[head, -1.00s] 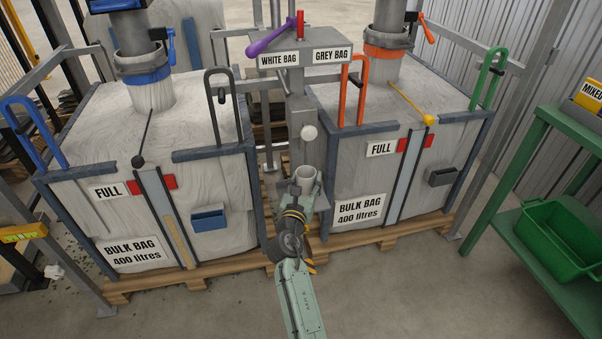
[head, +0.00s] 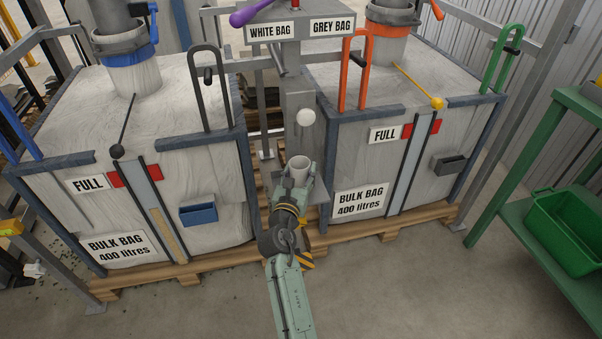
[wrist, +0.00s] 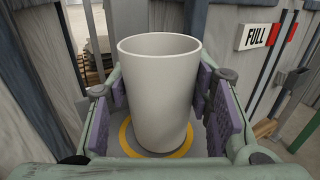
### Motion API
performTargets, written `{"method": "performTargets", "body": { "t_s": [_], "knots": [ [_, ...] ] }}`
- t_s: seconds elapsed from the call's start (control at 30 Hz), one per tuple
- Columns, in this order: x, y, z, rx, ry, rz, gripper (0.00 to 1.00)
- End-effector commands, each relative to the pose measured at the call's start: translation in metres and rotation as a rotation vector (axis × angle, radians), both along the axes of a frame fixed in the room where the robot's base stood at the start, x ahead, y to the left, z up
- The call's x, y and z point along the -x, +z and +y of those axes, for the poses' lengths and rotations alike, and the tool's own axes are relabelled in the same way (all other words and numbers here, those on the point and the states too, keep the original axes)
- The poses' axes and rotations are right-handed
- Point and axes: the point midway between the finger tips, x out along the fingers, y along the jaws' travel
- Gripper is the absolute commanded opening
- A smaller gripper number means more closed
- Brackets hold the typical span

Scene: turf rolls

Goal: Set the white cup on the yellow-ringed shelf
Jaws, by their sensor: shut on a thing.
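The white cup (wrist: 158,97) stands upright between the pads of my gripper (wrist: 160,110) in the wrist view. My gripper is shut on it. Behind and below the cup, the yellow ring (wrist: 125,139) shows on a grey shelf (wrist: 118,150). The cup appears over the ring and hides its middle; I cannot tell whether its base touches the shelf. In the head view the cup (head: 299,166) sits at the end of my arm, in front of the grey post between the two bulk bags. The shelf (head: 318,188) shows there only in part.
Bulk bags stand close on the left (head: 80,185) and right (head: 350,165) of the gripper. A round white knob (head: 306,117) sits on the post above the cup. Levers and a sign box (head: 300,28) rise behind. A green bench with a green bin (head: 570,230) is at the right.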

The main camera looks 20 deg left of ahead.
Motion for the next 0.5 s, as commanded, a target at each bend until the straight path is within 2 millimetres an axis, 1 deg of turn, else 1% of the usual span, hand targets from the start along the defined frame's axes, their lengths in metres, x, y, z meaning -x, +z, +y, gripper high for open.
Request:
{"method": "performTargets", "body": {
  "t_s": [0.17, 0.2, 0.5],
  "knots": [
    [-0.0001, -0.0025, 0.0001, 0.0, 0.0, 0.0, 0.16],
    [-0.0002, -0.0033, 0.0, -0.001, 0.0, 0.001, 0.47],
    [-0.0002, -0.0024, 0.0, 0.0, 0.0, 0.0, 0.67]
  ]
}}
